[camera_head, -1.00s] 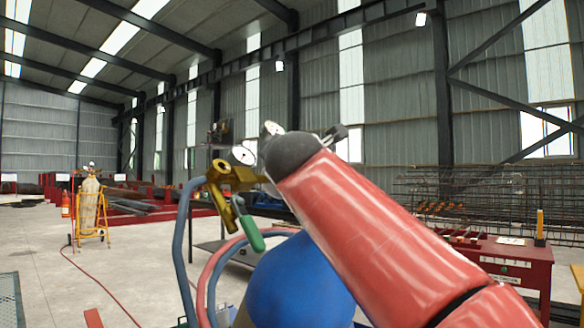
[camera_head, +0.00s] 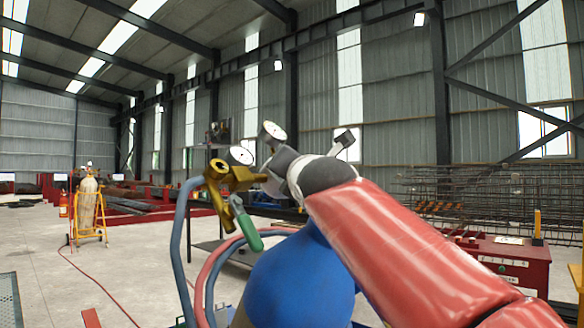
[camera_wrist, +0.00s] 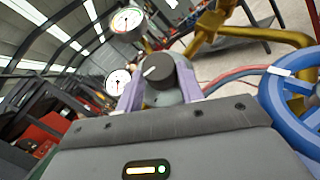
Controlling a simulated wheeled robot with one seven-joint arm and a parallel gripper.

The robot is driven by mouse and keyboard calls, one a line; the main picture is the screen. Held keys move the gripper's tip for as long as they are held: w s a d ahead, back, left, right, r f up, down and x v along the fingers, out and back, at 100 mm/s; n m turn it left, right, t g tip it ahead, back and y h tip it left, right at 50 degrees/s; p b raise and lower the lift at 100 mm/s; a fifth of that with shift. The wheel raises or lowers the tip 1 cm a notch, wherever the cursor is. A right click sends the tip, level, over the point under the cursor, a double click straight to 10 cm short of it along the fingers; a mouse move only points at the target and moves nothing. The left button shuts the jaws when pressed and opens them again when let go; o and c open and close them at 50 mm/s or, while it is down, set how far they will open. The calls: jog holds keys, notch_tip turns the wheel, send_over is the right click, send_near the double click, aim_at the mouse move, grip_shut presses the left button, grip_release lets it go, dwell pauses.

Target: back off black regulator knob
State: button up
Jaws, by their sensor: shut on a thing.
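The black regulator knob (camera_wrist: 158,72) is round with a white mark on its face. In the wrist view it sits between the two pale finger pads of my gripper (camera_wrist: 160,88), which is shut on it. The brass regulator (camera_head: 232,175) carries two round white gauges, a near one (camera_head: 240,155) and an upper one (camera_head: 272,132). In the head view my gripper (camera_head: 268,180) reaches the regulator's right side, and the knob cannot be made out there.
A blue cylinder (camera_head: 300,280) stands below my arm. A green-handled valve or torch part (camera_head: 246,230) and a blue hose (camera_head: 178,250) hang beside the regulator. A blue handwheel (camera_wrist: 290,98) is right of the gripper in the wrist view. A red cabinet (camera_head: 510,262) stands at right.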

jog(key=o, duration=1)
jog(key=shift+s, duration=0.1)
jog(key=v, duration=0.7)
jog(key=shift+s+b, duration=0.3)
